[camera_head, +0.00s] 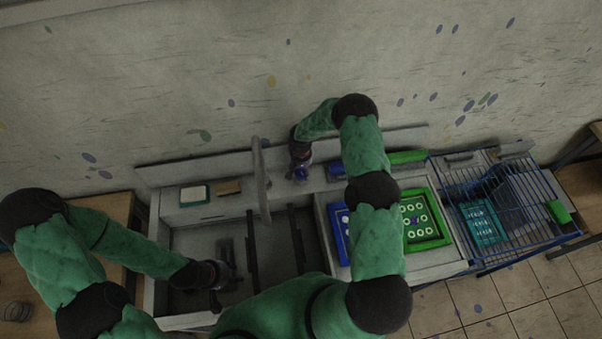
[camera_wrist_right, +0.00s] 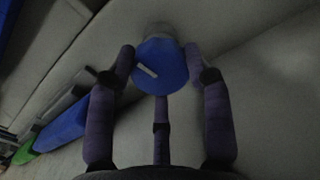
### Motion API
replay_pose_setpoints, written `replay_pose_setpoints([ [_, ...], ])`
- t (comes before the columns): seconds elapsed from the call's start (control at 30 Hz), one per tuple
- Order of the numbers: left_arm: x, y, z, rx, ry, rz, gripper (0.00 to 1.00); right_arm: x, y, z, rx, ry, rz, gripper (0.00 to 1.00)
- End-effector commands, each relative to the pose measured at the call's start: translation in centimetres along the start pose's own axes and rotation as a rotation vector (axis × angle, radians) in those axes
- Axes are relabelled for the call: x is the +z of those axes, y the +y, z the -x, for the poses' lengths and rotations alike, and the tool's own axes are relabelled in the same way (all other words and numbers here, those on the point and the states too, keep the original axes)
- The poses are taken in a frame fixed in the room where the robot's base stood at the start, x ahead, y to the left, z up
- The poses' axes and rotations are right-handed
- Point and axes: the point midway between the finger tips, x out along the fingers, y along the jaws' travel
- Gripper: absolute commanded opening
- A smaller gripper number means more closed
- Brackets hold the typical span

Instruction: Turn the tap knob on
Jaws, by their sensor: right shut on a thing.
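The blue tap knob (camera_wrist_right: 160,66), round with a small pale mark on its face, is in the middle of the right wrist view. It also shows as a small blue spot in the head view (camera_head: 301,174). My right gripper (camera_wrist_right: 160,70) is shut on the knob, its dark purple fingers around the knob's edge. In the head view the right gripper (camera_head: 299,168) is over the back ledge, right of the tall grey tap (camera_head: 262,180). My left gripper (camera_head: 222,276) hangs over the sink basin at the left; its fingers are too dark to read.
A blue tray (camera_head: 341,240) and a green tray (camera_head: 429,232) lie right of the sink. A blue wire rack (camera_head: 530,230) stands further right. A white block (camera_head: 194,194) and a brown sponge-like block (camera_head: 229,187) sit on the left ledge.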

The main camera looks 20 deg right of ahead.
Motion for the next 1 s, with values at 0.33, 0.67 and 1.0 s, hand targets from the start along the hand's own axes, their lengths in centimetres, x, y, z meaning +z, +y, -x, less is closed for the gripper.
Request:
replay_pose_setpoints([
  [0.33,-0.2,-1.8,-4.9,0.0,0.0,0.0,0.4,0.2,0.0,-0.6,0.0,-0.004,0.318,0.18],
  [0.67,-0.3,-2.8,-7.8,0.0,0.0,0.0,0.4,0.2,0.1,-0.5,-0.001,-0.006,0.632,0.18],
  [1.0,-0.4,-3.5,-9.8,0.0,0.0,0.0,0.4,0.3,0.1,-0.5,-0.002,-0.008,0.954,0.18],
])
